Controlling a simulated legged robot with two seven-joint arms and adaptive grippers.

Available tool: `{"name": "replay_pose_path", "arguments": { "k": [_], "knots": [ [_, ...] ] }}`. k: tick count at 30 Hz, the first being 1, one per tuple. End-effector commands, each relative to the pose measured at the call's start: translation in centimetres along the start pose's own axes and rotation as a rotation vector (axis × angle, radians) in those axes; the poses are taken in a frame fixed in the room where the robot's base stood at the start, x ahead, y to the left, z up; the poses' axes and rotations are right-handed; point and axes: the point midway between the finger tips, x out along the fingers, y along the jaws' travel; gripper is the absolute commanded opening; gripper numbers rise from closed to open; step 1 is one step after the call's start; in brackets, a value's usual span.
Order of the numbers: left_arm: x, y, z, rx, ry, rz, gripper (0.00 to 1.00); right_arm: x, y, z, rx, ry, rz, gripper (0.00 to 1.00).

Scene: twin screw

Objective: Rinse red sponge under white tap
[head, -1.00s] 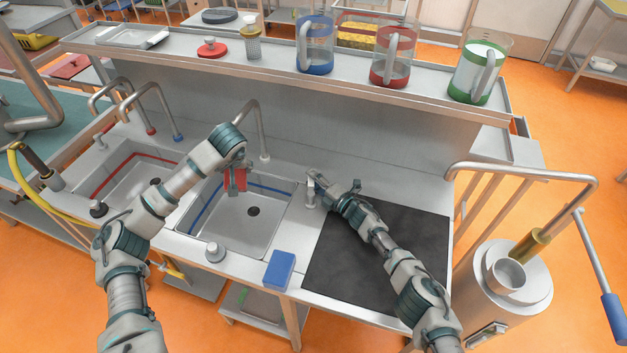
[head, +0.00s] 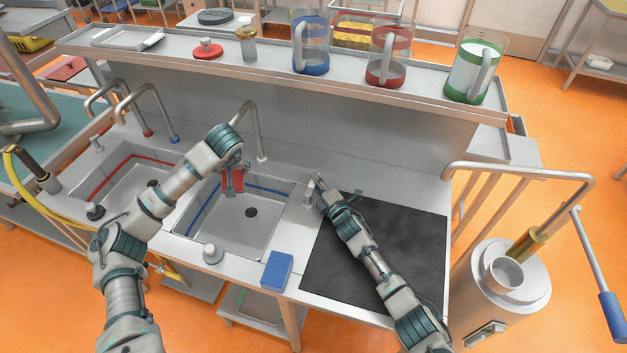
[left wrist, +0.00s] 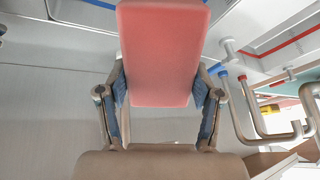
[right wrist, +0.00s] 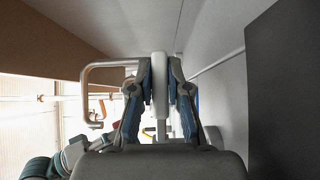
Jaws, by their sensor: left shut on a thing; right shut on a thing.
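The red sponge (head: 236,180) hangs above the right-hand sink (head: 241,245), near the curved tap spout (head: 258,130). My left gripper (head: 231,170) is shut on it, and the sponge (left wrist: 163,50) stands out between both fingers in the left wrist view. My right gripper (head: 319,190) is shut on a pale upright lever (head: 310,189) at the sink's right edge. This lever (right wrist: 160,85) shows between the fingers in the right wrist view. I cannot make out any water from the spout.
A blue sponge (head: 277,270) lies on the front edge, beside a round knob (head: 213,253). A dark mat (head: 400,250) covers the counter at right. The shelf above holds blue (head: 311,60), red (head: 388,70) and green (head: 470,85) jugs.

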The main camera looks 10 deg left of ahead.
Motion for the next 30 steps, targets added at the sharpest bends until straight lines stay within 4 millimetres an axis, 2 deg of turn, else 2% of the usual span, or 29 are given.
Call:
{"name": "replay_pose_path", "arguments": {
  "k": [1,13,14,16,17,26,30],
  "knots": [
    [0.0,0.0,0.0,0.0,0.0,0.0,0.38,-0.2,-0.7,-0.6,0.005,-0.008,-0.007,0.0],
    [0.0,0.0,0.0,0.0,0.0,0.0,0.38,-0.4,-0.9,-0.2,0.002,-0.031,-0.013,0.0],
    [0.0,0.0,0.0,0.0,0.0,0.0,0.38,-0.4,-0.9,-0.2,0.002,-0.031,-0.014,0.21],
    [0.0,0.1,0.0,0.0,0.0,0.0,0.38,-0.4,-0.9,-0.2,0.002,-0.031,-0.013,0.39],
    [0.0,0.1,0.0,0.0,0.0,0.0,0.38,-0.4,-0.8,-0.2,0.002,-0.032,-0.013,0.42],
    [0.0,0.1,0.0,0.001,0.0,-0.001,0.38,-0.3,-0.3,0.1,0.003,-0.033,-0.007,0.42],
    [-0.1,0.1,0.0,0.001,0.0,-0.001,0.38,-0.3,1.5,0.2,-0.001,-0.032,-0.003,0.42]
  ]
}}
